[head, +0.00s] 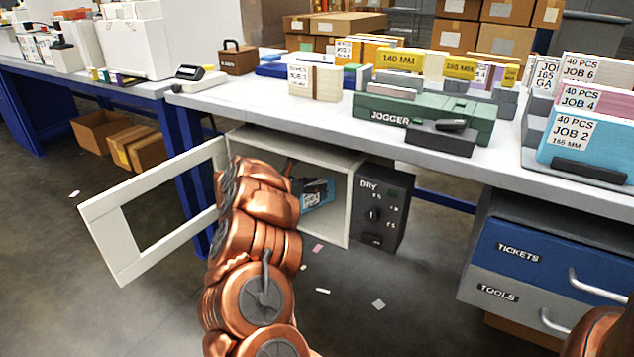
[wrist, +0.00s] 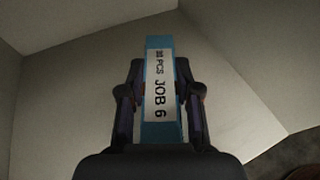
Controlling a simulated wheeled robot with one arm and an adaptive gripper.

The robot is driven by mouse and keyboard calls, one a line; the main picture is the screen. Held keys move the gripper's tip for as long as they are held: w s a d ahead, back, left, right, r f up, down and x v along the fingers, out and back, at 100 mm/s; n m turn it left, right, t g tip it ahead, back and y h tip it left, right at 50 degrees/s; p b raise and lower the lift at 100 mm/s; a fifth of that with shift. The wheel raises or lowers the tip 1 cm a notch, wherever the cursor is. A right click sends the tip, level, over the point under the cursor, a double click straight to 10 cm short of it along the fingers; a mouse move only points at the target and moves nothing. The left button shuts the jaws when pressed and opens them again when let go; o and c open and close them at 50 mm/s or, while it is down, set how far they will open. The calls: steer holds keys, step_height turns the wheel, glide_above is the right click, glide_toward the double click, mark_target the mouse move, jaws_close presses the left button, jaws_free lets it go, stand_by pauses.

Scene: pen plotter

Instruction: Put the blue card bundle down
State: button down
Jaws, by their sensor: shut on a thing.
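The blue card bundle (wrist: 160,135) stands on edge between the two fingers of my gripper (wrist: 160,95) in the wrist view. Its white label reads "JOB 6". In the head view the blue bundle (head: 311,200) and my gripper (head: 318,186) are inside the white cabinet (head: 357,205) under the table, partly hidden by my arm. Pale cabinet walls surround the bundle in the wrist view. I cannot tell whether its lower edge touches the cabinet floor.
The cabinet's framed door (head: 103,235) stands open to the left. A dark DRY control box (head: 384,208) stands beside the cabinet's right side. The table (head: 270,100) spans above, holding a green jogger (head: 410,116). Blue and grey drawers (head: 520,250) are at right.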

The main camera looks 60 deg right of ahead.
steer(key=shift+d+p, duration=0.25)
steer(key=shift+p, duration=0.05)
steer(key=shift+f, duration=0.3)
steer(key=shift+f, duration=0.15)
steer(key=c, duration=0.8)
jaws_free()
steer(key=shift+r, duration=0.2)
steer(key=shift+w+a, duration=0.15)
steer(key=shift+a, duration=0.15)
steer(key=w+a+p, duration=0.3)
steer(key=w+a, duration=0.2)
steer(key=a, duration=0.8)
steer(key=shift+a+r, duration=0.2)
steer(key=shift+r, duration=0.2)
